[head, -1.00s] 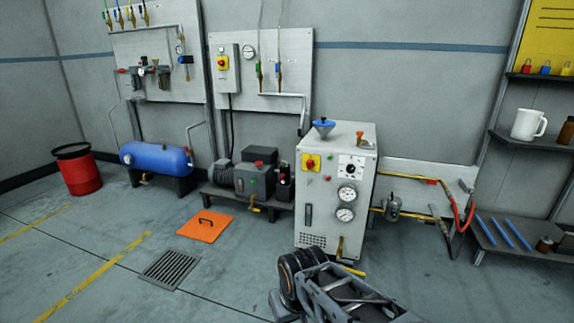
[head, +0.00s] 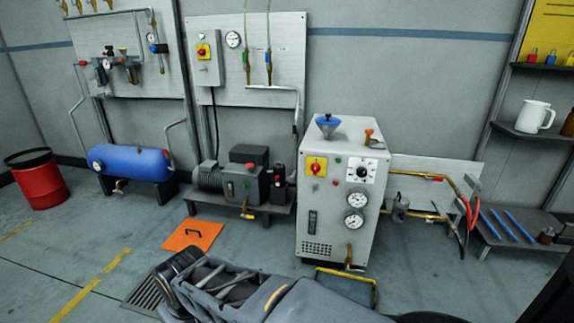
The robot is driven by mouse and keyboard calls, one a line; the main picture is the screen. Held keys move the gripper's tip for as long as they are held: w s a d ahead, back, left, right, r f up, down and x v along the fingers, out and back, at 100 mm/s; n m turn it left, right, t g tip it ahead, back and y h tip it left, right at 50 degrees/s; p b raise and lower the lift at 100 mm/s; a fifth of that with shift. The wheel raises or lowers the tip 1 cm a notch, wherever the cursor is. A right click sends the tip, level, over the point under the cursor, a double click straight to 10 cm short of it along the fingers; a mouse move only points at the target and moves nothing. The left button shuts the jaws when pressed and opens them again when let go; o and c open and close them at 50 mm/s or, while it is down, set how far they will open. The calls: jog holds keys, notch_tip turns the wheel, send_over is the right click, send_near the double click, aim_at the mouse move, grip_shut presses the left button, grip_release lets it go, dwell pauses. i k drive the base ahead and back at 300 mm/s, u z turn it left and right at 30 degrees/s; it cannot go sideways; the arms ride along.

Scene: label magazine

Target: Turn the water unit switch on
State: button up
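The water unit (head: 328,222) is a light grey cabinet standing on the floor right of centre in the head view. Its switch (head: 316,167) is a red knob on a yellow plate at the upper left of the front face. A black dial, two round gauges and small indicator lamps sit on the same face. The knob's exact angle is too small to tell. My arm shows at the bottom, in front of and below the unit, apart from the switch. My gripper's fingertips cannot be made out.
A similar red-and-yellow switch (head: 203,50) is on a grey wall box at the back. A pump (head: 250,175), a blue tank (head: 130,162) and a red bin (head: 41,184) stand to the left. An orange plate (head: 192,235) lies on the floor. Pipes and a shelf (head: 530,137) are at right.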

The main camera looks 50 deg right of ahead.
aim_at(315, 167)
jog(key=z, duration=0.2)
jog(key=i, duration=0.75)
jog(key=z, duration=1.1)
jog(key=i, duration=0.6)
jog(key=z, duration=0.6)
